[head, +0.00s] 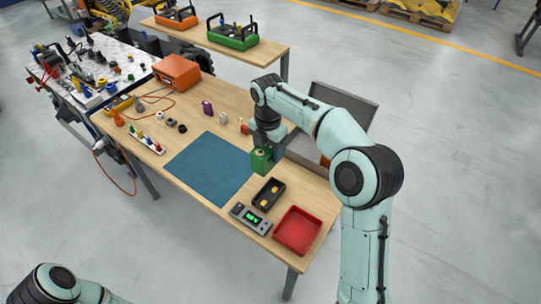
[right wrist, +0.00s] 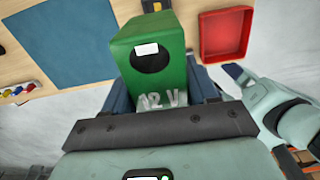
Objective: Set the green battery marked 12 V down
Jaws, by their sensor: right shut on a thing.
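The green battery (head: 261,161) is a boxy block with "12 V" on its side in the right wrist view (right wrist: 158,65). A dark round spot and a small white label show on its upper part there. My right gripper (head: 269,146) is shut on the battery, with dark fingers on both sides of it. In the head view the battery is over the wooden table (head: 225,207), by the right edge of the blue mat (head: 208,168). I cannot tell whether its base touches the table. My left gripper is out of the picture.
Small parts and an orange case (head: 177,72) are farther back. The blue mat is bare.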

